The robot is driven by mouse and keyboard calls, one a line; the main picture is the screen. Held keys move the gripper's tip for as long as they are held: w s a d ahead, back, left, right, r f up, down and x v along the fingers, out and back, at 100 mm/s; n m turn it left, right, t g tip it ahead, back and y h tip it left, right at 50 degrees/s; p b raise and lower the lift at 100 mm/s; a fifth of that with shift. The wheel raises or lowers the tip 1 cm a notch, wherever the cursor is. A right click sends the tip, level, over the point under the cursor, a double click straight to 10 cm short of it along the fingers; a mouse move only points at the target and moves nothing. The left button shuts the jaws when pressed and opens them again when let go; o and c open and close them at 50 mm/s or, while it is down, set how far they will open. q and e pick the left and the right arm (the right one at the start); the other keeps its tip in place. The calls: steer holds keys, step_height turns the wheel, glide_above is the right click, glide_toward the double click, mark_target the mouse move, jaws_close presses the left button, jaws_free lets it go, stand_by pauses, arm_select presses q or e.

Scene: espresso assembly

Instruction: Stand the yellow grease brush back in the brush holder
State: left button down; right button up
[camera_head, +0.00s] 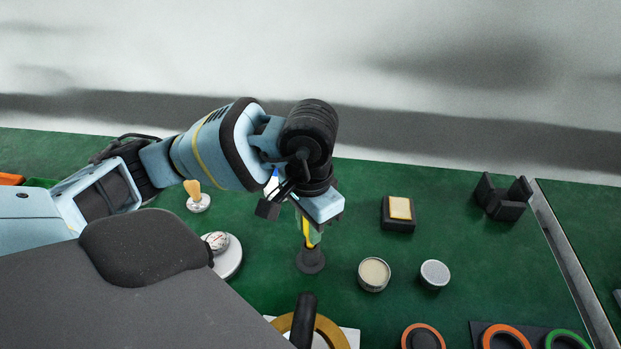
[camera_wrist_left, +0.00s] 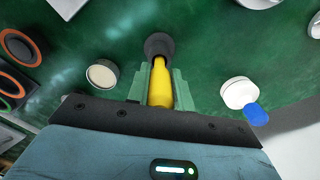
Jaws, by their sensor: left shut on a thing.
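The yellow grease brush (camera_head: 309,233) is upright between the fingers of my left gripper (camera_head: 309,222), which is shut on it. In the left wrist view, the yellow brush (camera_wrist_left: 160,88) sits between the pale green fingers (camera_wrist_left: 160,90). The dark round brush holder (camera_head: 311,260) stands on the green table right below the brush, and it also shows just beyond the brush in the left wrist view (camera_wrist_left: 158,43). The brush's lower end is at the holder's mouth; I cannot tell how far inside it is. My right gripper is not in view.
Two round tins (camera_head: 374,273) (camera_head: 434,273) stand right of the holder, and a black block with a yellow top (camera_head: 399,212) behind them. A white round dish (camera_head: 226,256) and a wooden-handled tool (camera_head: 195,194) are left. A black handle (camera_head: 303,320) lies in front.

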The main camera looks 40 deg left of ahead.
arm_select(q)
steer(key=shift+f+b, duration=0.45)
steer(key=shift+f, duration=0.2)
steer(key=c, duration=1.1)
jaws_free()
steer(key=shift+r, duration=0.1)
steer(key=shift+c, duration=0.2)
steer(key=shift+r+p, duration=0.3)
steer(key=shift+r, duration=3.6)
